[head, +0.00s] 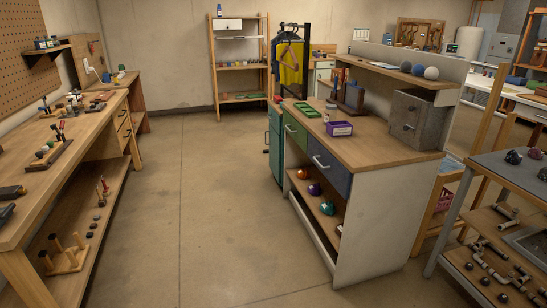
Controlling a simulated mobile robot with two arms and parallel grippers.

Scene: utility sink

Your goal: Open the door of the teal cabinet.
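The teal cabinet (275,148) stands at the far left end of the wooden-topped workbench, in the middle of the head view. It is small and seen at a steep angle. A thin dark handle shows along its left side. The door looks shut, but its edge is too small to be sure. Neither of my grippers is in view.
A long wooden bench (70,135) runs along the left wall. The concrete floor (205,190) between them is clear.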

